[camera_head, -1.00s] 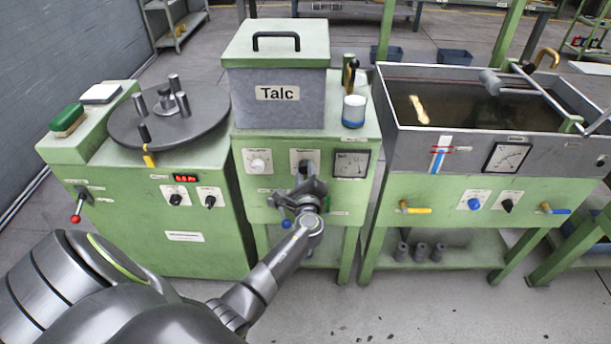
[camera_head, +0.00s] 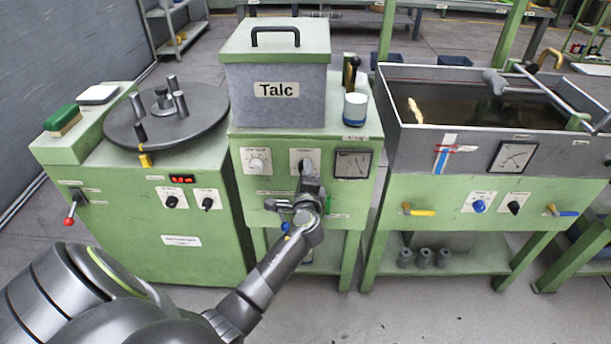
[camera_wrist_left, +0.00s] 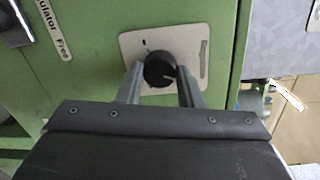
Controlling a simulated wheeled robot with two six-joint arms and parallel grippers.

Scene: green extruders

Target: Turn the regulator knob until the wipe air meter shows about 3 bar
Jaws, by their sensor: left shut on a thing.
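The black regulator knob (camera_wrist_left: 159,70) sits on a white plate (camera_wrist_left: 185,48) on the green panel. My left gripper (camera_wrist_left: 160,82) is shut on the knob, one finger on each side. In the head view, my left gripper (camera_head: 306,180) covers most of this knob, at the middle of the panel under the Talc box. A square meter (camera_head: 352,163) is on the panel just right of the knob. Its scale and name are too small to read. My right gripper is out of view.
The water-bath machine (camera_head: 470,195) on the right has another meter (camera_head: 514,156). The turntable machine (camera_head: 190,235) stands left.

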